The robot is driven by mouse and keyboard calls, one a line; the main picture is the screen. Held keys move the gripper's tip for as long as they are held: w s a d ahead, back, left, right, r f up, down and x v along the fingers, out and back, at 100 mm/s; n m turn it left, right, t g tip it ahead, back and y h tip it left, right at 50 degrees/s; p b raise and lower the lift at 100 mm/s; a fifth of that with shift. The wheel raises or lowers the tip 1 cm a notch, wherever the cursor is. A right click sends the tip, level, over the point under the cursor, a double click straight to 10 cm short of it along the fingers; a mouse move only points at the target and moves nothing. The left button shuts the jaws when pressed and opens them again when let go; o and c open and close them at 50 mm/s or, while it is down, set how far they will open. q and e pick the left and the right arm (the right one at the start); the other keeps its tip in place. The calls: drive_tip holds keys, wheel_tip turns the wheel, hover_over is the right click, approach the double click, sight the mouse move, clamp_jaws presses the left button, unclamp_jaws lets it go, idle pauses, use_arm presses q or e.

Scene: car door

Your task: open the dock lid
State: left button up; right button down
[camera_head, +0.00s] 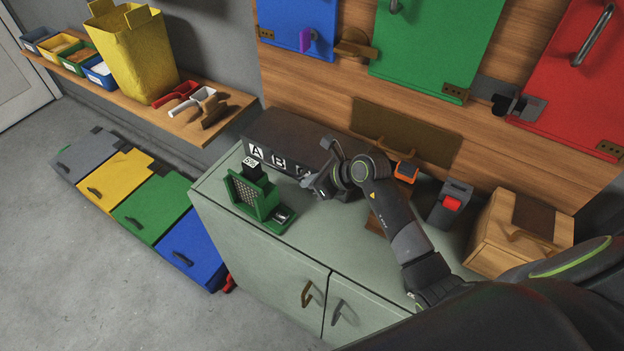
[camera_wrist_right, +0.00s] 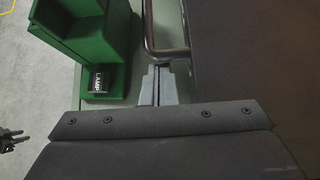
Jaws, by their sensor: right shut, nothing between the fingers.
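A long dark box (camera_head: 300,130) with white letter labels on its front stands on the grey-green cabinet and looks like the dock. My right gripper (camera_head: 314,187) is in front of it, near the lettered side, and hides part of it. In the wrist view, the fingers of my right gripper (camera_wrist_right: 159,86) are shut and empty. A bent metal handle (camera_wrist_right: 151,35) is just beyond the fingertips, beside a large dark surface (camera_wrist_right: 250,55). Whether fingers and handle touch I cannot tell.
A green holder (camera_head: 247,198) stands left of my right gripper; its lamp label (camera_wrist_right: 104,79) shows in the wrist view. An orange-topped item (camera_head: 405,172), a grey device with red (camera_head: 451,203) and a wooden box (camera_head: 490,235) stand to the right. A brown panel with handle (camera_head: 420,135) is behind.

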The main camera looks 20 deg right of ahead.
drive_tip(key=shift+r, duration=0.15)
drive_tip(key=shift+r, duration=0.15)
drive_tip(key=shift+r+p, duration=0.9)
drive_tip(key=shift+r, duration=0.3)
drive_tip(key=w+d+r+m+g+y, duration=0.1)
drive_tip(key=w+d+r, duration=0.1)
drive_tip(key=r, duration=0.5)
drive_tip(key=w+d+r+m+g+y, duration=0.1)
drive_tip(key=w+d+r+y, duration=0.1)
drive_tip(key=d+r, duration=0.3)
drive_tip(key=shift+w+r+b, duration=0.35)
drive_tip(key=shift+w+r, duration=0.4)
drive_tip(key=shift+r, duration=0.4)
drive_tip(key=shift+d, duration=0.1)
